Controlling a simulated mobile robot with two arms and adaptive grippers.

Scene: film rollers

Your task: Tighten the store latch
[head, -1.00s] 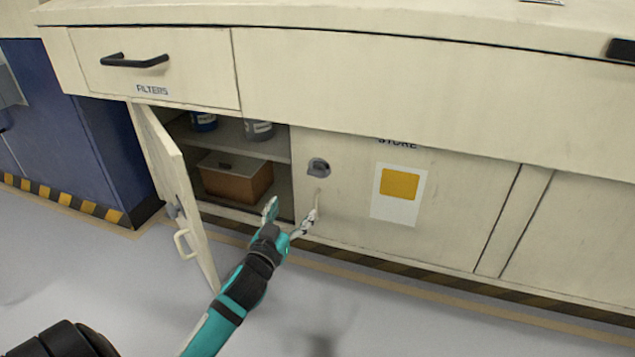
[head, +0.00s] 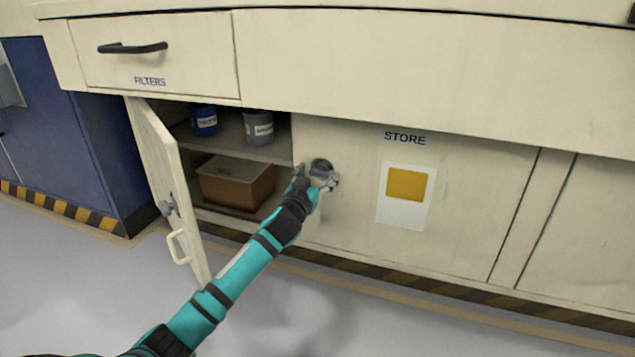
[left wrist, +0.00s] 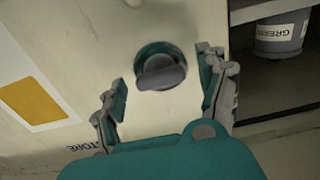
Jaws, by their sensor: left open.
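The store latch (head: 321,168) is a round grey fitting with a turn knob on the cream store panel (head: 463,180), right of the open cupboard. In the left wrist view the latch (left wrist: 160,68) shows a dark recessed ring and a grey tab lying roughly level, tilted slightly. My left gripper (head: 317,174) is open just in front of the latch. In the left wrist view its two fingers (left wrist: 165,88) stand either side of the latch, with clear space between them and the knob. The fingers partly cover the latch in the head view. My right gripper is not in view.
The cupboard door (head: 170,185) stands open at the left, with a pale handle (head: 177,246). Inside are a brown box (head: 235,183), a blue can (head: 204,120) and a grey can (head: 258,127). A filters drawer (head: 155,62) is shut above. The floor in front is clear.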

